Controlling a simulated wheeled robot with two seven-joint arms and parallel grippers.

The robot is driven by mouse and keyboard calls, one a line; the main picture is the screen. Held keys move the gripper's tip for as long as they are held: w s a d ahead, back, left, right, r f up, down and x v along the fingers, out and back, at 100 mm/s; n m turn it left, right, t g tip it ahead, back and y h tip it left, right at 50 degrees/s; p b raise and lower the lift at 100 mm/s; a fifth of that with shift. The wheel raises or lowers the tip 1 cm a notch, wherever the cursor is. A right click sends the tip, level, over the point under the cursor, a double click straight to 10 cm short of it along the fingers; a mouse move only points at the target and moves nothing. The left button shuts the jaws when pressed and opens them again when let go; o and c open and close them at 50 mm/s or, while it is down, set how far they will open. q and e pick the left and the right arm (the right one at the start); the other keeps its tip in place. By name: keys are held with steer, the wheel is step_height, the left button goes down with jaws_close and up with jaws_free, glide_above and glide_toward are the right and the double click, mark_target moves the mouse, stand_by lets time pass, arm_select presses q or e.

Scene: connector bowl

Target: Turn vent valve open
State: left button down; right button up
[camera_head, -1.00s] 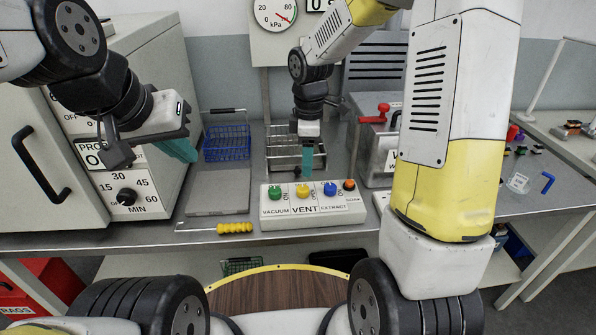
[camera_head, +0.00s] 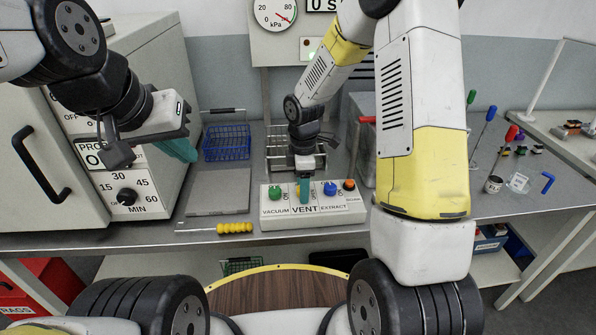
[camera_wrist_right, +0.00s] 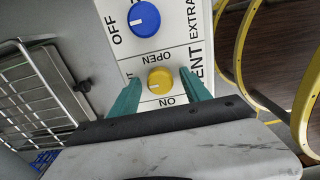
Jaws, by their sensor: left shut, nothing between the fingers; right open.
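The vent valve is a yellow knob in the middle of a white valve box (camera_head: 345,214) labelled VACUUM, VENT and EXTRACT. In the head view my right gripper (camera_head: 304,192) hangs over it and mostly hides it. In the right wrist view the yellow vent knob (camera_wrist_right: 160,80) shows between the two teal fingertips of my right gripper (camera_wrist_right: 163,88), which are open, one on each side. I cannot tell whether they touch it. Words OPEN and ON are printed beside the knob. My left gripper (camera_head: 182,148) is shut and empty in front of the grey oven-like cabinet (camera_head: 165,75).
A green knob (camera_head: 275,194) and a blue knob (camera_head: 330,188) flank the vent knob, with an orange-red button (camera_head: 349,185) at the right. A wire rack (camera_head: 278,148) stands behind. A yellow-handled tool (camera_head: 235,227) lies left of the box. A pressure gauge (camera_head: 275,12) is above.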

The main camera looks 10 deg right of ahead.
jaws_close()
steer(key=shift+m, duration=0.3)
steer(key=m, duration=1.3)
steer(key=shift+r, duration=0.1)
steer(key=shift+m, duration=2.1)
